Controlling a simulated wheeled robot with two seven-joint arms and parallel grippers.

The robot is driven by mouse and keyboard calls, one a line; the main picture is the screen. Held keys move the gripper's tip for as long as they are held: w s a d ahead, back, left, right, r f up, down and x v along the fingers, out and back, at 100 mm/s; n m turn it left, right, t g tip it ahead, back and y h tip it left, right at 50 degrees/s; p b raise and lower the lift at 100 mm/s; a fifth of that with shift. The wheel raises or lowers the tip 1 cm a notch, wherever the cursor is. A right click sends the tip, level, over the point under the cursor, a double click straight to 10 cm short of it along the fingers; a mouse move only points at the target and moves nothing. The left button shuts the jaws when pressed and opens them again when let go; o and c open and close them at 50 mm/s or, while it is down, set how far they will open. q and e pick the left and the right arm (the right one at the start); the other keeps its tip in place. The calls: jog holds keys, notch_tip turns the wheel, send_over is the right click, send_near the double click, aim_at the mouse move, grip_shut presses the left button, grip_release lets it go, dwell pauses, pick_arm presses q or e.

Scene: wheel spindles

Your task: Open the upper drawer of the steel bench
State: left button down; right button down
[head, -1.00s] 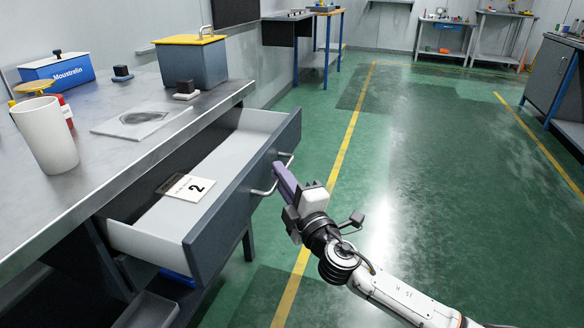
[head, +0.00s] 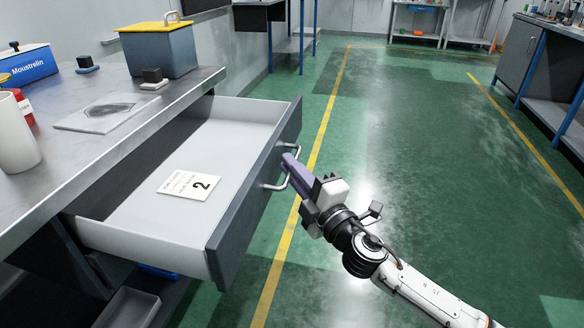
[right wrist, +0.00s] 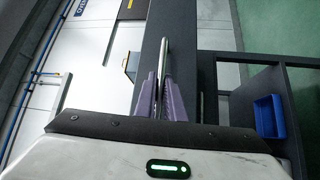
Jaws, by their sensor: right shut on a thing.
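The upper drawer (head: 255,190) of the steel bench (head: 110,122) stands well out from under the bench top. Its light grey inside holds a white card marked 2 (head: 190,184). A silver bar handle (head: 286,181) is on the drawer's dark front. My right gripper (head: 288,160) has purple fingers and is shut on the handle. In the right wrist view the fingers (right wrist: 162,100) stand on both sides of the handle bar (right wrist: 166,65). My left gripper is not in view.
On the bench top are a grey bin with a yellow lid (head: 158,48), a blue Moustrelin box (head: 28,64), a white cup (head: 15,135) and a flat plate (head: 95,113). An open lower tray (head: 128,308) shows below the drawer. The green floor to the right is clear.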

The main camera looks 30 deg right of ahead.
jog(key=c, duration=2.1)
grip_release()
jog(key=s, duration=0.3)
jog(key=s+f, duration=0.1)
jog(key=s, duration=0.2)
jog(key=s+b, duration=0.1)
jog(key=s, duration=0.3)
jog(key=shift+s+d+f, duration=0.1)
jog(key=shift+d+f, duration=0.1)
jog(key=shift+d, duration=0.15)
